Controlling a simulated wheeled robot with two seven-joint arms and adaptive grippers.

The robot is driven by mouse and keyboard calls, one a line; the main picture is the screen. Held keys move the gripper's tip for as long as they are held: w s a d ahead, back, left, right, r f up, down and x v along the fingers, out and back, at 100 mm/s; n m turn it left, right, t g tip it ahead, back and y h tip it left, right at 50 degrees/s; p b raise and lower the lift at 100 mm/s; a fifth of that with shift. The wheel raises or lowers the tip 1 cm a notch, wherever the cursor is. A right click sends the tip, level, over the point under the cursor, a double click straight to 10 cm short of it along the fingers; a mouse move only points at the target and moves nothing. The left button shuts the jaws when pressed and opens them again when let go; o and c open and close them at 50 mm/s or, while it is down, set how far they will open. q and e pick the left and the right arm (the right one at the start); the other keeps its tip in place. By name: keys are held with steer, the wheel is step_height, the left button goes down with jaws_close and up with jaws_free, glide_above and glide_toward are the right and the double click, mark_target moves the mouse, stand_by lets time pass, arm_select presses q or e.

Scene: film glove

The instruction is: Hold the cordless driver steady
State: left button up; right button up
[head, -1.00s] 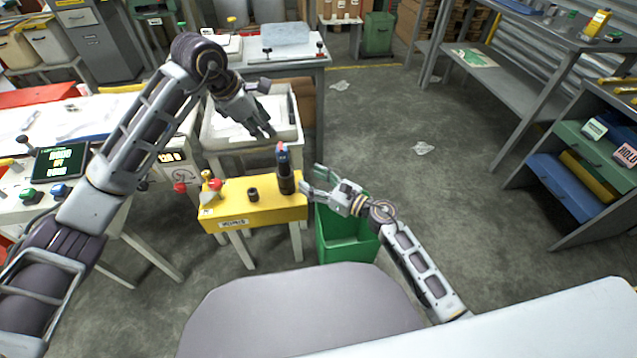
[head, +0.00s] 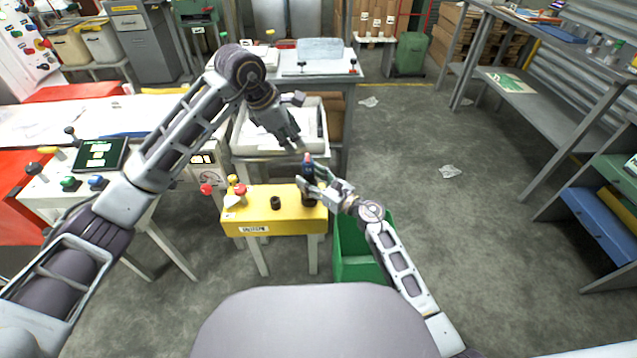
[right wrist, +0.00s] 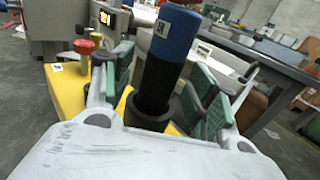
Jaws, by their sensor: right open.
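The cordless driver (head: 308,161) stands upright, blue on top and dark below, in a dark round holder at the right end of the yellow stand (head: 257,222). It is large in the right wrist view (right wrist: 168,52). My right gripper (head: 313,186) is at the driver; its green-padded fingers (right wrist: 165,88) are spread, one on each side of the shaft, with no clear grip on it. My left gripper (head: 292,140) hangs above and just left of the driver, in front of the white tray; its finger gap is unclear.
A dark round cup (head: 276,203) and a red-and-yellow knob piece (head: 236,190) are on the stand left of the driver. A green bin (head: 362,262) is right of the stand. A white tray (head: 248,148) lies behind. The floor to the right is mostly open.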

steer(key=shift+w+a, duration=0.45)
